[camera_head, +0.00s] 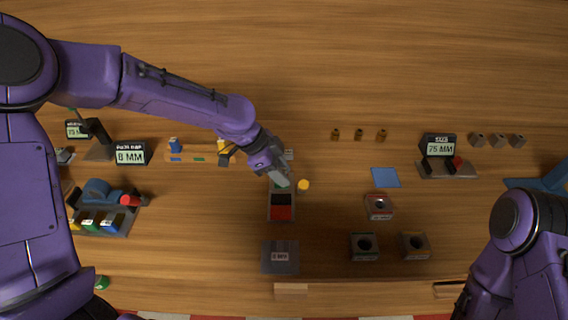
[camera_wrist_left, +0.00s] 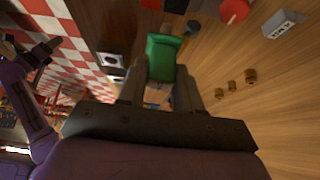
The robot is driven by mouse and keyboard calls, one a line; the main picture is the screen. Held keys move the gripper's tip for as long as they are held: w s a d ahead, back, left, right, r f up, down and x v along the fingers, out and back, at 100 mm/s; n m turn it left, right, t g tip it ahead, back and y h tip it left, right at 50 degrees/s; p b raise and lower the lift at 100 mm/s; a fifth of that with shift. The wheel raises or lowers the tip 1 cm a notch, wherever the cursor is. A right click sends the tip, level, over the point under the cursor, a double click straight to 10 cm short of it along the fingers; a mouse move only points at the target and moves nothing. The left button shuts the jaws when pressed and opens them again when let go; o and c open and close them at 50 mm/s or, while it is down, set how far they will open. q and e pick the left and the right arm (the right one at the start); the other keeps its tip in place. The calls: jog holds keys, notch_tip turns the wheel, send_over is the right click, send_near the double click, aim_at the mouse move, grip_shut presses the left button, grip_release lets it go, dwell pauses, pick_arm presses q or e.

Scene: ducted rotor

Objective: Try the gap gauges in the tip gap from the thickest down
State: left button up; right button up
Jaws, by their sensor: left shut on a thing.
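My left gripper (camera_head: 281,181) reaches in from the left, tilted, over the middle of the table. In the left wrist view its fingers are shut on a green block (camera_wrist_left: 166,57). I take this for a gauge. A dark holder with a red piece (camera_head: 281,211) stands just below the fingertips. I cannot tell whether the green block touches it or sits in a gap. A blue piece (camera_head: 174,145) and a yellow piece (camera_head: 223,145) are on a wooden strip to the left. The right arm (camera_head: 520,250) is at the lower right; its gripper is out of sight.
A grey labelled plate (camera_head: 280,264) lies in front. Blocks with round holes (camera_head: 365,257) stand to the right, near a blue mat (camera_head: 385,177). Small brass pieces (camera_head: 358,134) stand farther back. The back of the table is clear.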

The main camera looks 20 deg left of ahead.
aim_at(281, 189)
pick_arm(q)
jog(key=shift+s+r, duration=0.2)
jog(key=shift+s, duration=0.2)
jog(key=shift+p, duration=0.4)
notch_tip(281, 189, down, 6)
jog(key=b, duration=0.4)
jog(key=shift+w+r, duration=0.1)
jog(key=shift+f, duration=0.45)
jog(key=shift+f, duration=0.25)
dwell(0.8)
jog(key=shift+w+r+p, duration=0.1)
jog(key=shift+r+p, duration=0.15)
jog(key=shift+p, duration=0.2)
dwell(0.5)
jog(key=shift+f, duration=0.25)
dwell(0.5)
